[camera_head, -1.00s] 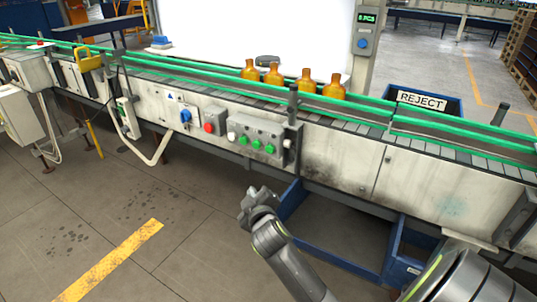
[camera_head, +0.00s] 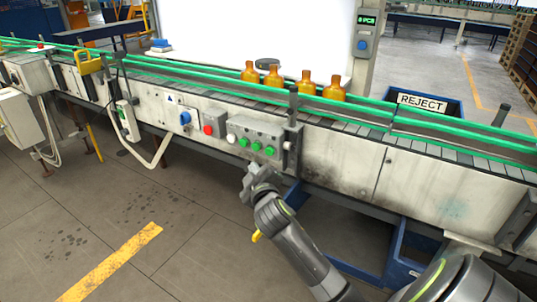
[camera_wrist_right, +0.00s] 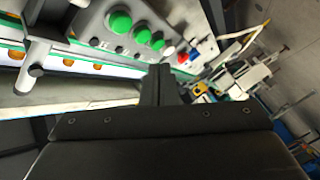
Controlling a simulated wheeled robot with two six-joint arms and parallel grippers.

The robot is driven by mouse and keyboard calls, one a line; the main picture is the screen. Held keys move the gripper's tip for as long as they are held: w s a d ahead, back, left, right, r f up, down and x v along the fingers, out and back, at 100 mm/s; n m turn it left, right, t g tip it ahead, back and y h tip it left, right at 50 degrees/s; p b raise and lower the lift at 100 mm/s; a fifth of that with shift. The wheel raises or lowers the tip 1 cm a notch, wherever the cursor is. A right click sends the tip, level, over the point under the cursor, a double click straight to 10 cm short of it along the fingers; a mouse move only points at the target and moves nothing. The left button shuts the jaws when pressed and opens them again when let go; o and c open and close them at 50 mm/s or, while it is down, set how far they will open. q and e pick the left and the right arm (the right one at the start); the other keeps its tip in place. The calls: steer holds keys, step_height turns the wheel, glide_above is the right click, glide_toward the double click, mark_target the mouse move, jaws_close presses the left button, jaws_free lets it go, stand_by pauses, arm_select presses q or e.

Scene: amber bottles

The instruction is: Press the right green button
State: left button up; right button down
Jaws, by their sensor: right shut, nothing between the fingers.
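The grey button box (camera_head: 255,133) on the conveyor's front side carries a row of three green buttons and a white one. The right green button (camera_head: 269,151) is at the row's right end, with nothing in front of it. In the right wrist view, which is turned around, it is the largest and leftmost green button (camera_wrist_right: 120,21). My right gripper (camera_head: 257,172) is just below the box, apart from the buttons. Its closed fingers (camera_wrist_right: 159,70) point up towards the box in the wrist view, right of that button. My left gripper is not in view.
A red button (camera_head: 208,130) and a blue knob (camera_head: 185,118) sit left of the box. Several amber bottles (camera_head: 273,77) stand on the belt behind green rails. A blue reject bin (camera_head: 440,99) is behind the conveyor. The floor at front left is clear.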

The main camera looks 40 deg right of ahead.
mark_target(270, 151)
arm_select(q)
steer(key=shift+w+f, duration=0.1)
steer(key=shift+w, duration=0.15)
arm_select(e)
steer(key=d, duration=0.1)
steer(key=w+d, duration=0.1)
steer(key=d, duration=0.1)
steer(key=w+d, duration=0.1)
steer(key=shift+d, duration=0.4)
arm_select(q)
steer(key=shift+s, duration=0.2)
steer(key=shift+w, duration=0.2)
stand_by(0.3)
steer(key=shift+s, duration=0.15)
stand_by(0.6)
arm_select(e)
steer(key=shift+w+d, duration=0.2)
steer(key=shift+d, duration=0.2)
